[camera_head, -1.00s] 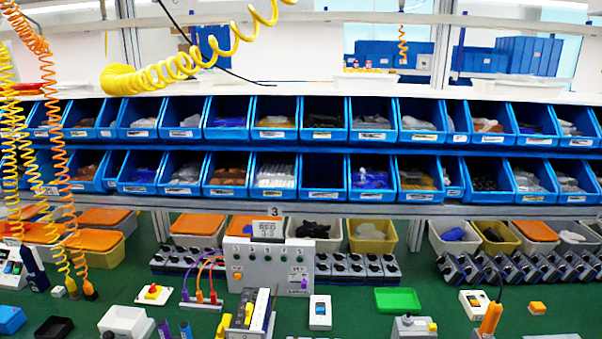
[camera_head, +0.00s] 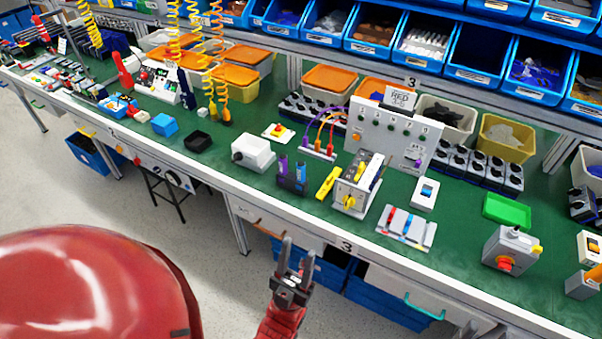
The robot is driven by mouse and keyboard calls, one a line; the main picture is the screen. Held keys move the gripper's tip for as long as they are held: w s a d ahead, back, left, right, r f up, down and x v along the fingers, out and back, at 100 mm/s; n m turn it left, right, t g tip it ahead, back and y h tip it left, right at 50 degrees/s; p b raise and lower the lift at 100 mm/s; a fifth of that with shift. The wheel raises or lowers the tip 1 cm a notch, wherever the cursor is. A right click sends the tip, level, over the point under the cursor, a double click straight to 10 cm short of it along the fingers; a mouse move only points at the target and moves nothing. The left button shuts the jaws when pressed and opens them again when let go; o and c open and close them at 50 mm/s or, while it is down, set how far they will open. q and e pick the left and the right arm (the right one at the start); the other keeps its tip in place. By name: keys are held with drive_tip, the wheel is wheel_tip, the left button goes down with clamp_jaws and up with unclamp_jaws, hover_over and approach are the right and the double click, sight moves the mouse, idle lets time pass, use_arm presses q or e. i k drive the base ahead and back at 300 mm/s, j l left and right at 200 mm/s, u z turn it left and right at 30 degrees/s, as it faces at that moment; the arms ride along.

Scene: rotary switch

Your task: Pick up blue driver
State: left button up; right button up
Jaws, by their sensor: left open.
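A blue upright handle (camera_head: 300,171), which looks like the blue driver, stands in a small dark holder (camera_head: 291,187) on the green bench top. A purple handle (camera_head: 283,164) stands just left of it in the same holder. My left gripper (camera_head: 298,249) is in front of the bench's front edge, nearer to me than the holder. Its two fingers point up and are apart, with nothing between them. It is well apart from the blue handle. The handle's lower part is hidden in the holder. My right gripper is not in view.
A white box (camera_head: 253,153) is left of the holder. A yellow piece (camera_head: 328,183) and a grey rotary switch unit (camera_head: 357,187) are close on its right. The bench's white front edge (camera_head: 290,216) lies between my gripper and the holder. Blue bins (camera_head: 372,28) line the back.

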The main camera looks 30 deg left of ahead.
sight(300, 164)
drive_tip(key=i+j, duration=0.15)
drive_tip(key=j, duration=0.2)
drive_tip(key=i+j, duration=0.15)
drive_tip(key=j, duration=0.25)
drive_tip(key=i+j, duration=0.2)
drive_tip(key=j, duration=0.15)
drive_tip(key=z, duration=0.05)
